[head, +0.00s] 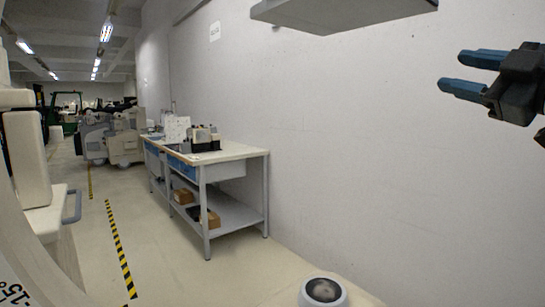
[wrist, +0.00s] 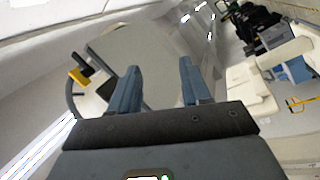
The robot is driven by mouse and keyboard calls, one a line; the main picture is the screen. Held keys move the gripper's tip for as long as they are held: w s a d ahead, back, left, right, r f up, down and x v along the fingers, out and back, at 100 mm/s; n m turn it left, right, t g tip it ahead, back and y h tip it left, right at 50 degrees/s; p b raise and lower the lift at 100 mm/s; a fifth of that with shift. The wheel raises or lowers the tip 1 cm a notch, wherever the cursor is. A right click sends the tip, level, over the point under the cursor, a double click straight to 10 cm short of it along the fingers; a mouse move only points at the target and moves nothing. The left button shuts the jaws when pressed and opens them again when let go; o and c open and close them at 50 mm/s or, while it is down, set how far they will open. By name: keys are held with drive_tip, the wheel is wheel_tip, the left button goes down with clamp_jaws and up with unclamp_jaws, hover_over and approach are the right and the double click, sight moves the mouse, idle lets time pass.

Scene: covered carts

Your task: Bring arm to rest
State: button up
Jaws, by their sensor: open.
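My gripper (head: 461,74) is at the right edge of the head view, raised in front of the bare wall. Its two blue fingers point left and are apart, with nothing between them. In the wrist view the gripper (wrist: 158,88) shows both blue fingers spread, with empty space between them. Most of my arm lies outside the head view.
A grey panel (head: 345,10) hangs at the top of the head view, left of my gripper. A workbench (head: 232,154) with boxes stands along the wall (head: 350,130). Pale wheeled carts (head: 124,140) stand farther back. The floor beside the striped tape (head: 118,245) is clear.

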wheel_tip(320, 180, down, 21)
drive_tip(key=s+a+m+t+h, duration=0.1)
drive_tip(key=s+a+m+h, duration=0.15)
drive_tip(key=m+h, duration=0.45)
drive_tip(key=s+a+f+m+g, duration=0.1)
drive_tip(key=s+f+m, duration=0.35)
drive_tip(key=f, duration=0.25)
drive_tip(key=s+a+f+m, duration=0.1)
drive_tip(key=s+f+m, duration=0.2)
drive_tip(key=s+f, duration=0.3)
drive_tip(key=s+a+f+g, duration=0.1)
drive_tip(key=s+f, duration=0.2)
drive_tip(key=s, duration=0.8)
drive_tip(key=s+a+f+g, duration=0.1)
drive_tip(key=s+f, duration=0.3)
drive_tip(key=s, duration=0.7)
drive_tip(key=s+a+f+g+h, duration=0.1)
drive_tip(key=s+f, duration=0.3)
drive_tip(key=s, duration=0.7)
drive_tip(key=shift+a+m+g, duration=0.4)
drive_tip(key=shift+m+g, duration=0.05)
drive_tip(key=shift+g, duration=0.25)
drive_tip(key=shift+s, duration=0.1)
